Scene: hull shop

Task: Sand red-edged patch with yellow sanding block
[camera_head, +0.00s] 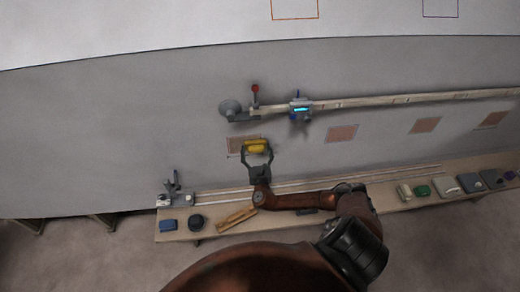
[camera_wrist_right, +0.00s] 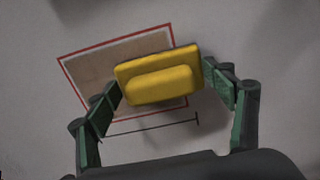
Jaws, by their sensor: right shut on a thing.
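The red-edged patch (camera_head: 234,146) is a brownish square on the grey hull wall. It also shows in the right wrist view (camera_wrist_right: 98,64), with a thin red border and a pale band inside it. My right gripper (camera_head: 257,151) is shut on the yellow sanding block (camera_head: 257,143), its green-padded fingers on either side of it in the wrist view (camera_wrist_right: 162,88). The block (camera_wrist_right: 158,78) overlaps the right part of the patch and hides some of it. I cannot tell whether it touches the surface. My left gripper is not in view.
A rail (camera_head: 370,101) with a blue-lit device (camera_head: 301,108) and a round grey cup (camera_head: 231,108) runs above the patch. More patches (camera_head: 342,133) lie to the right. A bench (camera_head: 285,217) below holds a blue block (camera_head: 168,225), a wooden tool (camera_head: 236,220) and several other items.

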